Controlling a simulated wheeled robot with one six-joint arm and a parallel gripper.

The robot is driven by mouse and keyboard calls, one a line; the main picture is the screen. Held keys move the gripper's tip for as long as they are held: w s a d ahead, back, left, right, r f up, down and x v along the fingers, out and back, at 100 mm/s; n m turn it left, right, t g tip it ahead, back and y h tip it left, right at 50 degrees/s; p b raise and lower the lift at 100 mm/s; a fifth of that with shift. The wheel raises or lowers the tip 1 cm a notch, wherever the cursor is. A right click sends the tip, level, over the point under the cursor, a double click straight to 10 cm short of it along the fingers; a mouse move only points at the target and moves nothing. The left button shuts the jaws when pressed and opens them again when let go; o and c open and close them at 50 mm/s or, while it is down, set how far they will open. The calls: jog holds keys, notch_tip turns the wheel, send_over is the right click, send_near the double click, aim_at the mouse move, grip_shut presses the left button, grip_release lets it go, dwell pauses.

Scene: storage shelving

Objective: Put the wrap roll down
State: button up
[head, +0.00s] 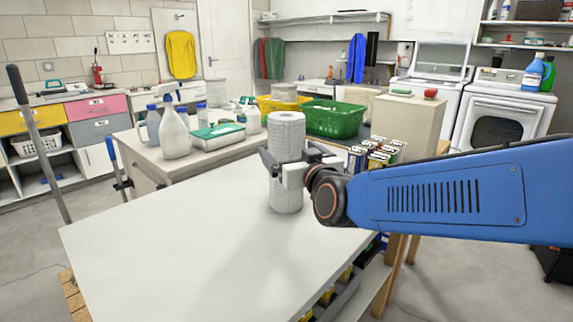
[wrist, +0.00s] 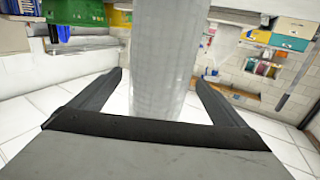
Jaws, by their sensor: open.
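The wrap roll (head: 287,128) is a tall pale grey textured cylinder. In the head view it stands upright at the right side of the white table, and its base appears to rest on the tabletop. My gripper (head: 288,172) reaches in from the right at about the roll's mid-height. In the wrist view the roll (wrist: 164,60) stands between the two dark fingers of my gripper (wrist: 160,92). The fingers are open, with a gap visible on each side of the roll. Part of the roll is hidden behind the gripper in the head view.
The white table (head: 170,250) is bare to the left and front of the roll. Several small cans (head: 378,155) stand behind my arm.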

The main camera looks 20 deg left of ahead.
jog(key=x, duration=0.3)
jog(key=shift+w+a, duration=0.1)
jog(key=shift+w, duration=0.1)
jog(key=c, duration=1.3)
jog(key=shift+r, duration=0.1)
